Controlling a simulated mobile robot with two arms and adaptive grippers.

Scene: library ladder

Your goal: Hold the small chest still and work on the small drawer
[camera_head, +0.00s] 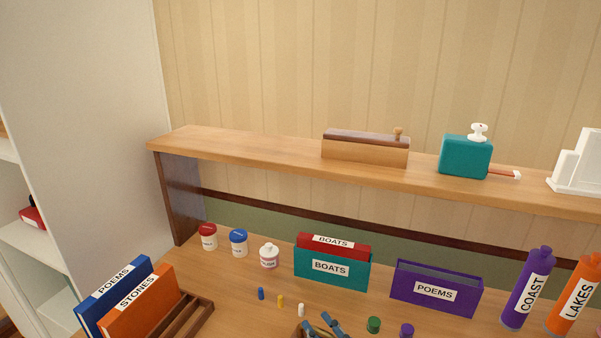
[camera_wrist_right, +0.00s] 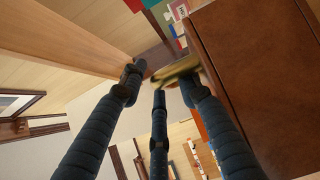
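In the right wrist view, a reddish-brown wooden panel (camera_wrist_right: 268,75) fills the right side; it looks like the small chest's, but only part shows. A blurred brass-coloured piece (camera_wrist_right: 176,72), perhaps the drawer's pull, lies beside the panel. The dark ribbed fingers of my right gripper (camera_wrist_right: 160,84) reach up to this piece and stand apart around it. I cannot tell whether they touch it. In the head view, the tips of my right gripper (camera_head: 322,327) show at the bottom edge. The chest's drawer front does not show clearly, and my left gripper is out of view.
A raised shelf (camera_head: 240,152) crosses the back, carrying a wooden box (camera_head: 365,150) and a teal block (camera_head: 465,157). Below stand jars (camera_head: 238,242), a teal file box (camera_head: 331,270), a purple file box (camera_head: 436,289) and upright tubes (camera_head: 527,288).

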